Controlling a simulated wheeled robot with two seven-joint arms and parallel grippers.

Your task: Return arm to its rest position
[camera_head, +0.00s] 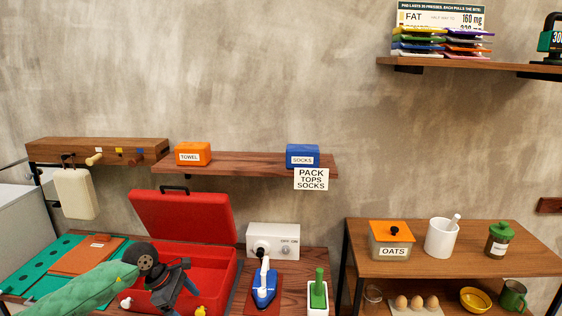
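My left arm (85,290), in a green cover, comes in from the lower left. Its dark gripper (172,292) is at the front left part of the open red case (228,290), overlapping it in the picture. The gripper's fingers are small and dark, and I cannot tell whether they are apart or whether it touches the case. No held thing is clear. My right arm and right gripper are not in view.
The case's raised lid (185,215) stands behind the gripper. A blue iron (264,286) and a green-handled tool (318,292) stand right of the case. A wall shelf (250,166) holds orange and blue boxes. A side table (440,262) is at right.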

